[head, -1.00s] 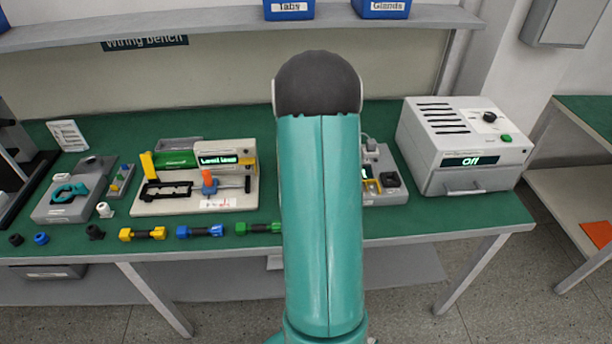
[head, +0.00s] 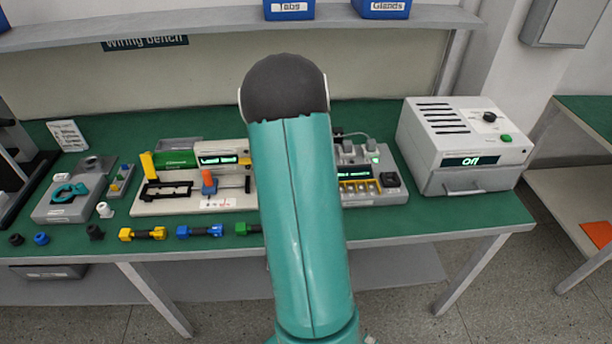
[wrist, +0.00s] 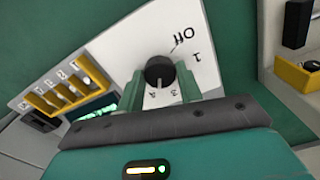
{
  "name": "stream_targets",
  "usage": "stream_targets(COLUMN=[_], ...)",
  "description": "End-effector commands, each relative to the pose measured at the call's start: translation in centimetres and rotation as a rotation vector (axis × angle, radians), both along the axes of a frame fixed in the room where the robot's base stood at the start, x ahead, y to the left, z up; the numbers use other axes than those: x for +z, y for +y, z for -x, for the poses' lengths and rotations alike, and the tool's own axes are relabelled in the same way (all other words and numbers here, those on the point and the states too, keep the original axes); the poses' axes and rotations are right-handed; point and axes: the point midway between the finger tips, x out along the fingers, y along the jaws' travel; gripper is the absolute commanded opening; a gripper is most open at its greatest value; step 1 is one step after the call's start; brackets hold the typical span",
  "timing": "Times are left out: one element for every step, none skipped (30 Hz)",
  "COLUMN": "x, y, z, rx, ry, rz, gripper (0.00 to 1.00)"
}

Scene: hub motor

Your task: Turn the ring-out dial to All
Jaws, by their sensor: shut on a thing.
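In the wrist view a round black dial (wrist: 159,71) stands on a white panel (wrist: 205,72) marked Off, 1, 3 and another mark at the lower left, all seen upside down. My gripper (wrist: 159,84) has its green fingers on both sides of the dial and is shut on it. A small pale mark shows at the dial's lower edge; I cannot tell surely where it points. In the head view my arm hides the gripper and dial. The grey box with a lit display and yellow parts (head: 366,188) shows just right of the arm.
A white unit (head: 465,140) reading Off stands at the right.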

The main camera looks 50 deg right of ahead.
Motion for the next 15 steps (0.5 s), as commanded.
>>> stream_targets(x=[0.04,0.05,0.05,0.05,0.05,0.06,0.05,0.06,0.06,0.06,0.06,0.05,0.05,0.05,0.04], y=[0.01,-0.01,0.00,0.01,0.01,0.00,0.01,0.00,0.01,0.01,0.01,0.01,0.01,0.00,0.02], z=[-0.12,-0.09,-0.10,-0.12,-0.12,-0.10,-0.11,-0.11,-0.10,-0.10,-0.11,-0.12,-0.10,-0.08,-0.10], rx=[-0.043,-0.072,-0.109,-0.138,-0.167,-0.205,-0.234,-0.262,-0.299,-0.327,-0.356,-0.395,-0.424,-0.452,-0.489], ry=[-0.002,-0.001,-0.001,-0.001,-0.001,-0.002,-0.002,-0.002,-0.001,-0.001,-0.002,-0.001,-0.001,-0.001,-0.001], rz=[0.001,0.002,0.002,0.002,0.002,0.001,0.001,0.001,0.002,0.002,0.001,0.000,0.000,0.000,0.001], gripper=[0.13,0.13,0.13,0.13,0.13,0.13,0.13,0.13,0.13,0.13,0.13,0.13,0.13,0.13,0.13])
